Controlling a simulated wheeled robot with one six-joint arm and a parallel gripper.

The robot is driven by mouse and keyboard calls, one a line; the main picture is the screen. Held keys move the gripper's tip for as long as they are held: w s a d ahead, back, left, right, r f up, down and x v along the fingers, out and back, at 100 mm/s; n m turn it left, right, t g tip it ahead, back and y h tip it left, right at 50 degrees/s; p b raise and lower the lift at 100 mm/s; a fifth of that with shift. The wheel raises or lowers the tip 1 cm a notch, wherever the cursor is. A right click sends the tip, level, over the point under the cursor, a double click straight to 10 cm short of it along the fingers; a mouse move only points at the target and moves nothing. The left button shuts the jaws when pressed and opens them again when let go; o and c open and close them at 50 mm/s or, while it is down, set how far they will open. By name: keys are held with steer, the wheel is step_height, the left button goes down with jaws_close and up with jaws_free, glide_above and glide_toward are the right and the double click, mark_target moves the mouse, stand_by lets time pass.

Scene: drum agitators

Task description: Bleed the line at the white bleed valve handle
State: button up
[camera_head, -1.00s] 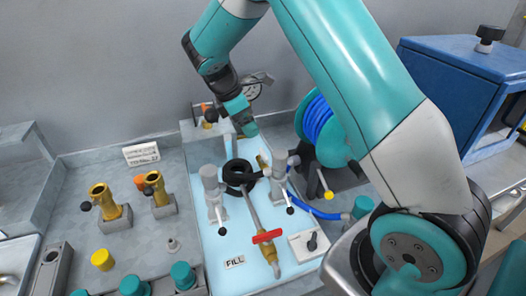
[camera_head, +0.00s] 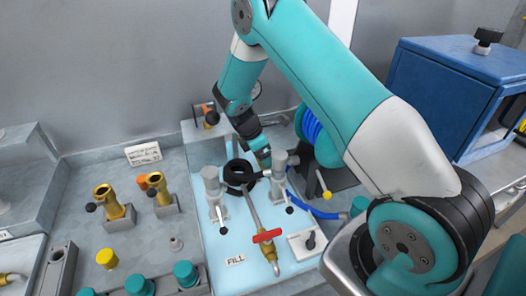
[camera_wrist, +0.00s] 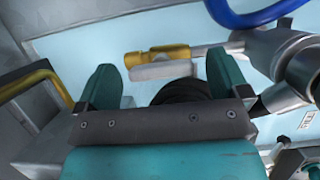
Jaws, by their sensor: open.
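The white bleed valve handle (camera_wrist: 163,71) shows in the wrist view as a pale bar along a brass valve body (camera_wrist: 157,55) on a grey pipe. My gripper (camera_wrist: 160,80) is open, with one teal finger on each side of the handle in that view. I cannot tell the remaining depth between fingers and handle, and see no clear contact. In the head view my gripper (camera_head: 263,157) is low over the back of the light blue panel (camera_head: 210,250), and its arm hides the bleed valve there.
A black ring (camera_head: 239,173) and two grey upright fittings (camera_head: 212,185) (camera_head: 280,165) stand close by. A red-handled valve (camera_head: 267,236) is nearer the front. A blue hose reel (camera_head: 312,127) is to the right. A yellow bent bar (camera_wrist: 35,80) shows at the wrist view's left.

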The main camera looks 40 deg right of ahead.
steer(key=c, duration=0.9)
steer(key=shift+c, duration=0.2)
steer(key=shift+m, duration=0.4)
steer(key=m, duration=0.2)
steer(key=m+g, duration=0.1)
steer(key=shift+w+m+g+y, duration=0.1)
steer(key=shift+m+g+y, duration=0.2)
steer(key=shift+m, duration=0.1)
steer(key=m, duration=0.2)
steer(key=m+g+y+b, duration=0.1)
steer(key=m, duration=0.1)
steer(key=shift+d+m+y+b, duration=0.1)
steer(key=shift+m+y+b, duration=0.2)
steer(key=m, duration=0.2)
steer(key=m+y+b, duration=0.1)
steer(key=m, duration=0.1)
steer(key=shift+w+d+g+y, duration=0.1)
steer(key=shift+g+y, duration=0.2)
steer(key=m, duration=0.2)
steer(key=m+y+b, duration=0.1)
steer(key=m, duration=0.1)
steer(key=shift+r+m+y, duration=0.1)
steer(key=shift+m+y, duration=0.2)
